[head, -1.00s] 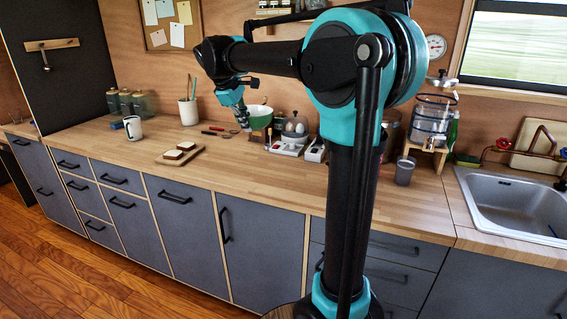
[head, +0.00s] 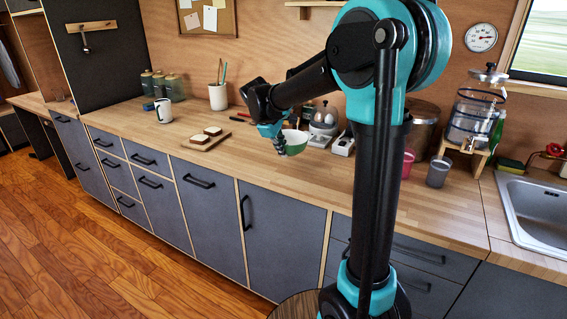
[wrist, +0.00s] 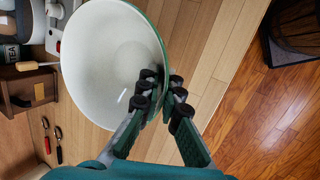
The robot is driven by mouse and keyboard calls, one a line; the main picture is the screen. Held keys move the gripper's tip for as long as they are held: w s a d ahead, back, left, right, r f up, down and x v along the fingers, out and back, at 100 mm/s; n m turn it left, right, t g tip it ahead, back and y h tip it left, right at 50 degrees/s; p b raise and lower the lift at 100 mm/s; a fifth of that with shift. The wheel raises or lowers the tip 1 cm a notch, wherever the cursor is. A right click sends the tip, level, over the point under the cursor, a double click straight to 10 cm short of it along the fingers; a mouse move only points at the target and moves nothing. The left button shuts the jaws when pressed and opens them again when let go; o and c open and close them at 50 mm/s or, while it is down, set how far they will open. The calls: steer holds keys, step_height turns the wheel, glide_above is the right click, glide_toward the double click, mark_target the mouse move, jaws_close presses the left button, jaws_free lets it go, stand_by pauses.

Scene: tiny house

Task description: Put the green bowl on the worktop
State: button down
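The green bowl (head: 296,141), green outside and whitish inside, is at my gripper (head: 280,144) in the head view. In the wrist view, the bowl (wrist: 105,62) fills the upper middle, its open side facing the camera. The fingertips of my gripper (wrist: 160,98) are closed on its rim, one finger on each side. The bowl appears to be over the wooden worktop (head: 330,186), tilted in the grip. I cannot tell for sure how high it is above the wood.
A toasts board (head: 206,141), a white mug (head: 163,110) and a utensil pot (head: 218,97) stand left of the bowl. An egg holder (head: 323,121), a pink cup (head: 408,163) and a grey cup (head: 438,172) stand right. The front middle worktop is clear.

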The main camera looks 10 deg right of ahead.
steer(key=shift+f, duration=2.5)
steer(key=shift+f, duration=0.1)
steer(key=c, duration=2)
jaws_free()
steer(key=v, duration=1.2)
steer(key=shift+s, duration=0.1)
